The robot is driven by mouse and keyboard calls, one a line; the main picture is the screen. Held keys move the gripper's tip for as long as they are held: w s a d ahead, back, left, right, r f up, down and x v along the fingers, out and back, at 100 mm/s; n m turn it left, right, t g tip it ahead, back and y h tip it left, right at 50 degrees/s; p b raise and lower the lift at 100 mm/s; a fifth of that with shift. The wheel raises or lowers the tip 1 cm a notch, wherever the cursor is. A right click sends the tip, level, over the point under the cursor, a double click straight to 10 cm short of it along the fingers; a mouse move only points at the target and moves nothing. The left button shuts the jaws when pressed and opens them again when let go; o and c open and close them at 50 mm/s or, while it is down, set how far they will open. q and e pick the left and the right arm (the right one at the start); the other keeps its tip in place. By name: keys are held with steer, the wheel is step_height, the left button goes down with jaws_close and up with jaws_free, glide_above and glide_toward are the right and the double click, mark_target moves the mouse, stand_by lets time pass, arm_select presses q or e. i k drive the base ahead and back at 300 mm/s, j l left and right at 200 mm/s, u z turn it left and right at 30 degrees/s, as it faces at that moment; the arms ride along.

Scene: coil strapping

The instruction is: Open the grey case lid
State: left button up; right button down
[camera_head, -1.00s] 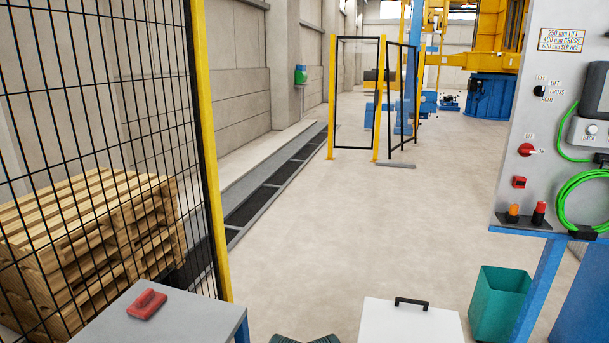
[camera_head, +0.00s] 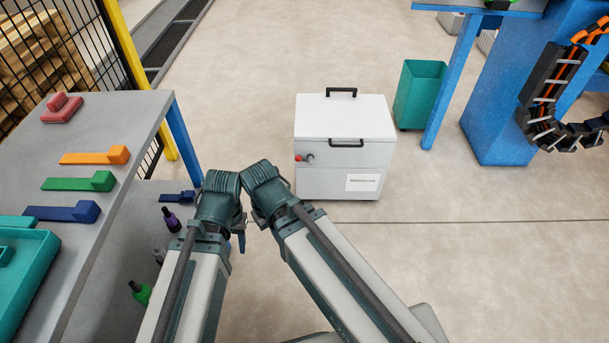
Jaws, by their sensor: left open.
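The light grey case (camera_head: 345,170) stands on the floor ahead of my arms in the head view. Its flat lid (camera_head: 345,118) lies shut on top. A black handle (camera_head: 346,143) is at the lid's front edge and another (camera_head: 341,92) at its back edge. A red-and-dark fitting (camera_head: 304,158) sits on the upper left of the case's front. My left gripper (camera_head: 240,238) is open, to the left of the case and apart from it, largely hidden by my wrist. My right arm reaches in beside it; its gripper cannot be made out.
A grey workbench (camera_head: 115,140) at left holds a red block (camera_head: 62,108), coloured tools and a teal tray (camera_head: 30,275). Bottles stand on a shelf below. A teal bin (camera_head: 418,95) and blue stand (camera_head: 500,120) are right of the case. The floor before the case is clear.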

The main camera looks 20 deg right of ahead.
mark_target(327, 117)
steer(key=i+l+z, duration=0.15)
steer(key=l+z, duration=0.2)
steer(key=i+l+z, duration=0.15)
steer(key=l+z, duration=0.2)
steer(key=i+l+z, duration=0.35)
steer(key=k+j, duration=0.1)
